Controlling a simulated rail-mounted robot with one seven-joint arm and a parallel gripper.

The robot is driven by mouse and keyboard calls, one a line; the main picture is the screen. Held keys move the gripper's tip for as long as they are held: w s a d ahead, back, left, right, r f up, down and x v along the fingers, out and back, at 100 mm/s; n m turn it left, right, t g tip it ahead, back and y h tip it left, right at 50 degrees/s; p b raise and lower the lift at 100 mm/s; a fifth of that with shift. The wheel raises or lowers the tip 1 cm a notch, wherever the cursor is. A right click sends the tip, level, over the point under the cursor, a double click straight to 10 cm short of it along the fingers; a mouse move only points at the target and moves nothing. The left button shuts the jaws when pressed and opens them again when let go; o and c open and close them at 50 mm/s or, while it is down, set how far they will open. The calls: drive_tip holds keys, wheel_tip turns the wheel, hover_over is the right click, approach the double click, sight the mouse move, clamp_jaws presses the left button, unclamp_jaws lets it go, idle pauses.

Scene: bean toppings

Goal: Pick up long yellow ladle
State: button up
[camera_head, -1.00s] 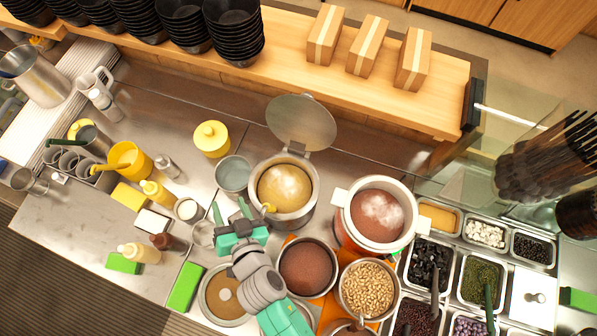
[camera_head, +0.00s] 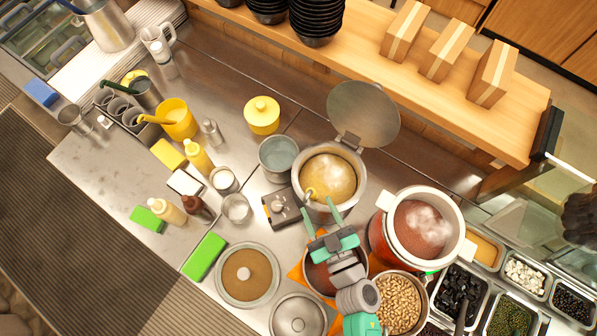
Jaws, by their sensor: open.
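A yellow ladle handle (camera_head: 155,119) sticks out to the left over the rim of a yellow pot (camera_head: 178,120) at the left. A small yellow handle end (camera_head: 310,193) also shows at the front left rim of the steaming pot (camera_head: 330,180); the rest of it is hidden or too small to make out. My gripper (camera_head: 321,216) is open and empty, its two green fingers pointing up the picture at this pot's front rim. The yellow handle end lies just beyond the left fingertip, and I cannot tell if they touch.
An open round lid (camera_head: 363,114) stands behind the steaming pot. A white-rimmed pot (camera_head: 462,246) is at the right, a bean pot (camera_head: 398,303) below it. A control box with a knob (camera_head: 281,207) is left of my gripper. Bare counter (camera_head: 110,165) lies at the left.

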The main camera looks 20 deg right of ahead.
sight(314, 199)
drive_tip(key=shift+w, duration=0.25)
drive_tip(key=w, duration=0.4)
drive_tip(key=shift+w, duration=0.3)
drive_tip(key=shift+r, duration=0.1)
clamp_jaws()
